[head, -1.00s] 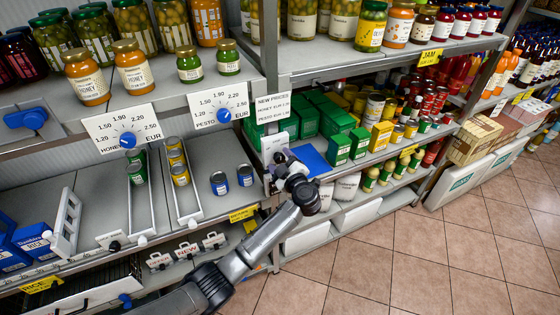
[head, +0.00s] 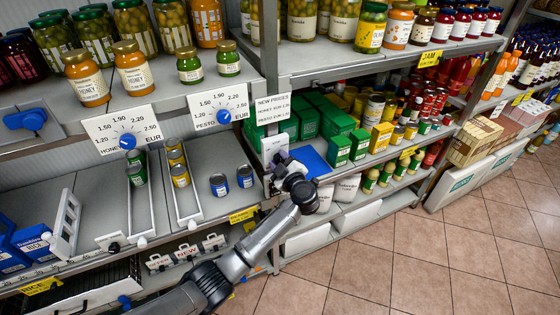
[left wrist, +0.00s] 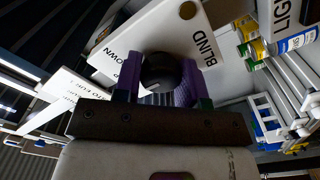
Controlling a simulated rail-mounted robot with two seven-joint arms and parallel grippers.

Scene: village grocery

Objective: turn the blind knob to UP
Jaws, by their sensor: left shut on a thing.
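The blind knob (left wrist: 160,72) is round and dark. It sits on a white plate (left wrist: 140,35) marked BLIND and DOWN, with part of another word, likely UP, beside my finger. My left gripper (left wrist: 158,88) has its purple fingers on both sides of the knob and is shut on it. In the head view my left gripper (head: 281,160) is at the shelf post, against the white plate (head: 272,146), and hides the knob. Which way the knob points I cannot tell. My right gripper is not in view.
Two price dials (head: 127,141) (head: 224,116) hang on the shelf edge to the left. A price notice (head: 272,109) is above the gripper. Green boxes (head: 338,150) and a blue sheet (head: 313,159) lie just right. The tiled floor (head: 440,240) is clear.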

